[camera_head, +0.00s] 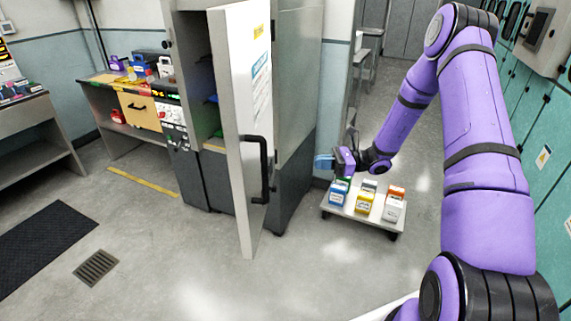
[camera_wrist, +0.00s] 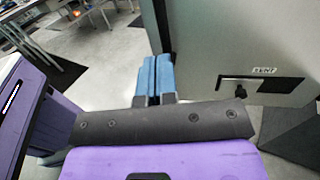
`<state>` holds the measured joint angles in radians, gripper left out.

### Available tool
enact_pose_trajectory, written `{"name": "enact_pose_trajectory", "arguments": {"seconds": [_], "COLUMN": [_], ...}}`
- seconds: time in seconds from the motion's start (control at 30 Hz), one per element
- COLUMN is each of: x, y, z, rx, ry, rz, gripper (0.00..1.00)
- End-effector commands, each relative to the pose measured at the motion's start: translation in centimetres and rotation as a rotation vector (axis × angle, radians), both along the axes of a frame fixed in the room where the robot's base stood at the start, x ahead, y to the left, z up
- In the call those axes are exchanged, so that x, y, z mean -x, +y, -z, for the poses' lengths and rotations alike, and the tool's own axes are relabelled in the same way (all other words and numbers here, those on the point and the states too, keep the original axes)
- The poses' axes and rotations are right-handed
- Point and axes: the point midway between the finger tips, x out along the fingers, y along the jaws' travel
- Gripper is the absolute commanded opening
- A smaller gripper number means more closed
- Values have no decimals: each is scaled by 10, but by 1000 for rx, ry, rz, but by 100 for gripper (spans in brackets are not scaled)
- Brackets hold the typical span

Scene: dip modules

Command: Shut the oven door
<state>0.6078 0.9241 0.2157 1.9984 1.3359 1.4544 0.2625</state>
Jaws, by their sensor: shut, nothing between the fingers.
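The oven (camera_head: 297,90) is a tall grey cabinet left of centre in the head view. Its door (camera_head: 238,110) stands wide open, swung out towards me, with a black bar handle (camera_head: 262,170) on its right-hand face. My gripper (camera_head: 322,162) is to the right of the oven, apart from the door and handle. Its blue fingers also show in the wrist view (camera_wrist: 154,78), pressed together and empty. A grey panel with a vent label (camera_wrist: 235,50), probably the oven's side, is close right of the fingers there. Whether they touch it I cannot tell.
A low cart (camera_head: 350,212) with several coloured boxes stands below my gripper. A workbench (camera_head: 110,88) with a drawer is left of the oven. A black mat (camera_head: 45,245) and a floor grate (camera_head: 96,267) lie at left. The floor before the door is clear.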

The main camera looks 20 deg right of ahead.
Motion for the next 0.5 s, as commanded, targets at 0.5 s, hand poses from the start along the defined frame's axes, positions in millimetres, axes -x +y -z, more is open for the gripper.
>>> {"name": "enact_pose_trajectory", "arguments": {"seconds": [0.5], "x": [-21], "y": [77], "z": [0], "rx": [1], "ry": [0], "rz": [-4], "gripper": [0]}}
